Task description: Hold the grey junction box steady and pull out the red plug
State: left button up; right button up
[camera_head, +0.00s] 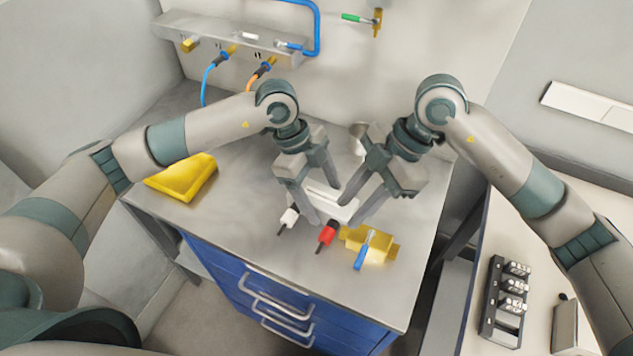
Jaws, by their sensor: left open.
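The grey junction box (322,197) looks pale, almost white, and sits on the metal worktop, partly hidden by my fingers. The red plug (327,234) is at its front side, with a dark tip toward the worktop's front edge. A white plug (289,217) is to its left. My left gripper (326,204) is open, its fingers pointing down over the box, left of my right gripper. My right gripper (348,212) reaches down to the box's right end. Its fingers are apart, but whether they touch or clasp the box is unclear.
A yellow block (384,250) with a blue-handled screwdriver (363,252) lies close to the right of the red plug. A yellow tray (182,178) is at the left. A socket panel (235,38) with cables is at the back. The worktop between tray and box is clear.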

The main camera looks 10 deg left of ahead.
pick_arm(q)
jog(key=shift+d+f, duration=0.1)
jog(key=shift+f, duration=0.2)
